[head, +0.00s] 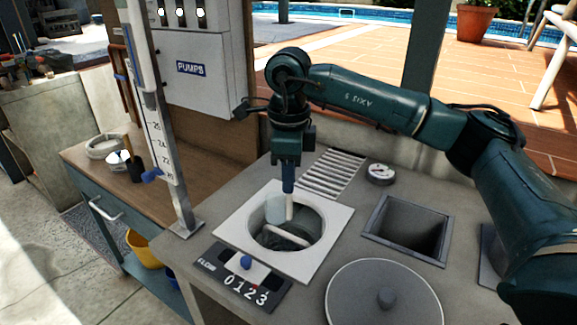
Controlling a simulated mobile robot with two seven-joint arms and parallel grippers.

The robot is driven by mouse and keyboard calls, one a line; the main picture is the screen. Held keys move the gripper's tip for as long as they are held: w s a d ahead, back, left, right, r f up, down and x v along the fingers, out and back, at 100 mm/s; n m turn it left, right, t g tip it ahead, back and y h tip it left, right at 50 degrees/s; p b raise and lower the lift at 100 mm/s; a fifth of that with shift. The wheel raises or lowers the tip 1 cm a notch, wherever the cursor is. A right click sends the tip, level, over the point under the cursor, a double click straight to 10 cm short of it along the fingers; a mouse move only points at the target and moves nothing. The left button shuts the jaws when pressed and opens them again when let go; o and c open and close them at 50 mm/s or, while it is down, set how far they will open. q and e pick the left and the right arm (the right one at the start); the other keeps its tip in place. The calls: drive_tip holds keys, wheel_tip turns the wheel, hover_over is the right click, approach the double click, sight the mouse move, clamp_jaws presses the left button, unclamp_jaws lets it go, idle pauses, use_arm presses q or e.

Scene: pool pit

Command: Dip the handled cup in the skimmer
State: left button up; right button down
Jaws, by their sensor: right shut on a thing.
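The handled cup (275,209) is pale and translucent. It hangs upright at the far left part of the skimmer's round opening, its lower part overlapping the opening in the picture. I cannot tell whether it touches water. The skimmer (329,251) is a white square frame around a dark round well, with a pale bar across the inside. My right gripper (289,188) points straight down above the opening, shut on the cup's pale handle beside the cup. The fingers hide the top of the handle. My left gripper is not in view.
A flow panel (238,278) with a blue knob lies in front of the skimmer. A square open well (408,229), a round lid (385,305) and a gauge (381,173) are to the right. A slatted grate (331,173) lies behind. A tall scale post (168,140) stands left.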

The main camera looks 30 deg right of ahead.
sight(289, 219)
drive_tip(key=shift+s+a+f+b, duration=0.15)
drive_tip(key=shift+f+b, duration=0.4)
drive_tip(key=shift+f, duration=0.3)
drive_tip(key=shift+f+b, duration=0.95)
drive_tip(key=shift+f, duration=0.5)
drive_tip(key=shift+f+b, duration=1.1)
drive_tip(key=shift+f, duration=0.35)
drive_tip(key=shift+f+b, duration=1.25)
drive_tip(key=shift+f, duration=0.5)
use_arm(q)
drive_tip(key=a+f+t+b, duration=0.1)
drive_tip(key=b, duration=0.1)
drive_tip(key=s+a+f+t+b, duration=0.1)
drive_tip(key=b, duration=0.2)
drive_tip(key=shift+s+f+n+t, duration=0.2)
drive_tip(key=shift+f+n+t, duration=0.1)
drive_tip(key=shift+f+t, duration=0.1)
use_arm(e)
wheel_tip(289, 219, down, 7)
drive_tip(key=shift+f, duration=0.2)
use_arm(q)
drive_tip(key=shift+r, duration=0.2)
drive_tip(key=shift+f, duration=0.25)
